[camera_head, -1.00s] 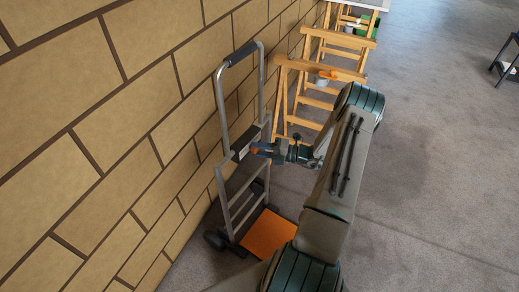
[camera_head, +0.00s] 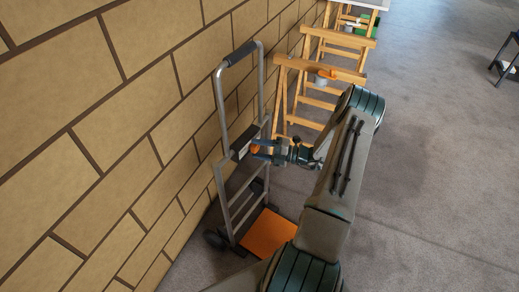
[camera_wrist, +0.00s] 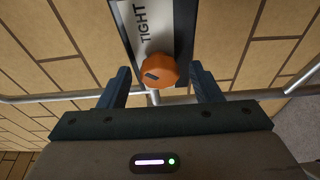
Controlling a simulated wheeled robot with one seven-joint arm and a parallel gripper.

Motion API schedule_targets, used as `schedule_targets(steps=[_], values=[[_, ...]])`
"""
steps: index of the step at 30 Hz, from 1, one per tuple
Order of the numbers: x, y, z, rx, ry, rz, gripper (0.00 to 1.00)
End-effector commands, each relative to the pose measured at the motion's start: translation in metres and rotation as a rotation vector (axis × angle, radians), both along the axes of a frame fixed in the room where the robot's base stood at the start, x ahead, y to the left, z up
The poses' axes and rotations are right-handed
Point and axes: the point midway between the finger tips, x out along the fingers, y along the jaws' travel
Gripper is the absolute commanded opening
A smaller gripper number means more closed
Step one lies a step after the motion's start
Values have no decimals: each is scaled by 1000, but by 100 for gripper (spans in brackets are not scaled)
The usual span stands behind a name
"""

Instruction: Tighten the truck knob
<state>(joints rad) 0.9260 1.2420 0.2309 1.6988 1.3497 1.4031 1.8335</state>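The hand truck (camera_head: 222,110) stands upright against the block wall, with a grey frame and an orange base plate (camera_head: 268,233). Its orange knob (camera_wrist: 158,71) sits on a dark crossbar with a pale label reading "TIGHT". A dark mark shows on the knob's face, left of its middle. My gripper (camera_wrist: 163,80) is open, with one finger on each side of the knob and visible gaps to both. In the head view the knob (camera_head: 256,148) is partly hidden by my gripper (camera_head: 268,149).
Wooden trestles (camera_head: 330,70) stand along the wall beyond the truck, one with an orange-topped item (camera_head: 325,75) on it. A dark stand (camera_head: 507,62) is at the far right. The grey floor (camera_head: 440,170) to the right is clear.

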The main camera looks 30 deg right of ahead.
Motion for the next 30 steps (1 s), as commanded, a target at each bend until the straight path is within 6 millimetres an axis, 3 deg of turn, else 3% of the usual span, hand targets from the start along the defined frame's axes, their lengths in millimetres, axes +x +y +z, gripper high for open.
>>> schedule_targets(steps=[11, 24, 30], values=[[-6, -7, 0, -1, -2, 0, 58], [-64, -81, -2, -2, -1, -2, 58], [-81, -102, -1, 0, -2, 0, 58]])
